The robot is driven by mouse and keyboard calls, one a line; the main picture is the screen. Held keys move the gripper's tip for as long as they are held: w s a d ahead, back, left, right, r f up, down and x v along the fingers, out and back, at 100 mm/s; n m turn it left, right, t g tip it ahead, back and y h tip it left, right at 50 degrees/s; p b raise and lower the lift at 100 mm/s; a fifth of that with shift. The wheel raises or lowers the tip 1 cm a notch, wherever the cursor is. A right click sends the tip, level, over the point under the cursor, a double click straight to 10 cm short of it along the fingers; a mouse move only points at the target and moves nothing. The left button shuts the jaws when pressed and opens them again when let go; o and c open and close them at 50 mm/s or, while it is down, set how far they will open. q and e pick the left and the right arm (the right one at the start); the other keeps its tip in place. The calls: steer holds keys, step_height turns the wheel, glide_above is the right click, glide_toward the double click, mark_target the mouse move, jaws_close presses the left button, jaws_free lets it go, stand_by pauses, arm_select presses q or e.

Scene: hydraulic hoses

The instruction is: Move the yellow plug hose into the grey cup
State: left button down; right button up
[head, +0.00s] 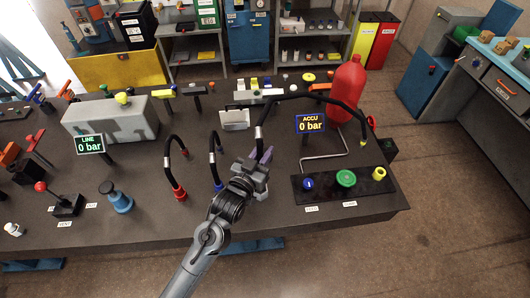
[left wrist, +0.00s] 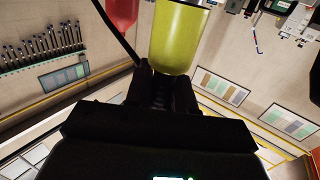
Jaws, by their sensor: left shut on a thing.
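My left gripper (head: 264,158) is shut on the yellow plug hose. In the head view the black hose (head: 300,97) rises from the gripper past a silver collar, arches right in front of the red bottle and ends at a small yellow tip (head: 363,143). The left wrist view shows a large yellow cylinder (left wrist: 175,42) just beyond the dark fingers (left wrist: 160,92), with the black hose beside it. I cannot see the grip contact clearly. A pale grey open box (head: 234,120) stands behind the gripper; I cannot tell whether it is the grey cup. My right gripper is not in view.
A red bottle (head: 346,90) and the ACCU display (head: 310,124) stand behind right. A black panel (head: 330,185) with blue, green and yellow knobs lies right of the gripper. Red-based (head: 180,193) and blue-based (head: 218,186) hoses stand left. The table's front edge is close.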

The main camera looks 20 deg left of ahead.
arm_select(q)
steer(key=shift+s+a, duration=0.1)
steer(key=shift+r+p, duration=0.1)
steer(key=shift+p, duration=0.35)
steer(key=shift+f+b, duration=1.6)
steer(key=shift+f, duration=1.4)
steer(key=shift+p, duration=0.95)
steer(key=shift+f, duration=0.1)
steer(key=shift+f+b, duration=0.7)
steer(key=shift+f, duration=0.35)
